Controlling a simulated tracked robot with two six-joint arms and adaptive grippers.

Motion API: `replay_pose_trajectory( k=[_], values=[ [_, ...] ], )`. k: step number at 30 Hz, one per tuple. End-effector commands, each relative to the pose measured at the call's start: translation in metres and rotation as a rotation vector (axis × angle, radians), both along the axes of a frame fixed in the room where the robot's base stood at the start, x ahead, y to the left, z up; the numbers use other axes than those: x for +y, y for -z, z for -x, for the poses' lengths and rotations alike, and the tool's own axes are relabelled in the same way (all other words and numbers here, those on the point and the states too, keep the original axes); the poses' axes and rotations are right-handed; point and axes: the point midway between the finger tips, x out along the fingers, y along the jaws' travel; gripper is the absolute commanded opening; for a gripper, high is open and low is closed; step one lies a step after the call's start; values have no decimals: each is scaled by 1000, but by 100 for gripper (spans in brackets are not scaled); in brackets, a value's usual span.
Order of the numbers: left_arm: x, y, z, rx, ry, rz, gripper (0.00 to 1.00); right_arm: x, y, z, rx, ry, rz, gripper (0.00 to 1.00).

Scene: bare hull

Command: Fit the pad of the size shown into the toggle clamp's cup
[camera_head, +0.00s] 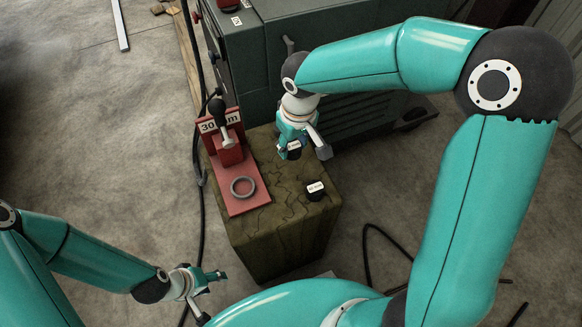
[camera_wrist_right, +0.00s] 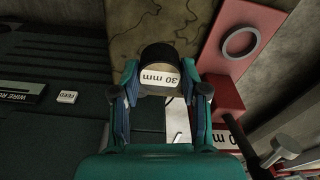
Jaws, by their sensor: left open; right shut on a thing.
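The red toggle clamp (camera_head: 230,150) stands on a green-brown block, with a sign reading 30 mm, a black-knobbed handle and a grey ring-shaped cup (camera_head: 243,187) on its red base. The cup looks empty; it also shows in the right wrist view (camera_wrist_right: 241,42). My right gripper (camera_head: 306,149) is shut on a dark round pad (camera_wrist_right: 159,56) labelled 30 mm, above the block's back and right of the clamp. A second black pad (camera_head: 315,191) with a white label too small to read surely stands on the block's right side. My left gripper (camera_head: 212,283) is open and empty, low at the left, away from the block.
The block's top (camera_head: 283,190) is bare between the cup and the second pad. A dark green machine cabinet (camera_head: 270,60) stands behind the block. Black cables run down the block's left side and over the concrete floor (camera_head: 130,150) at right.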

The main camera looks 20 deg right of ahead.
Motion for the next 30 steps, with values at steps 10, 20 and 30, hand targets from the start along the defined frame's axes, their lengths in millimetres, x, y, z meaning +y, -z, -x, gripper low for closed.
replay_pose_trajectory(
  k=[10, 20, 30],
  values=[
    [0, 11, 0, 0, 0, 0, 52, 0, 49, 0, 0, 0, 0, 9],
    [0, 22, 0, 0, 0, 0, 52, 0, 88, 0, 2, 0, 0, 9],
    [0, 23, 0, 0, 0, 0, 52, 1, 92, 0, 0, -1, 0, 9]
  ],
)
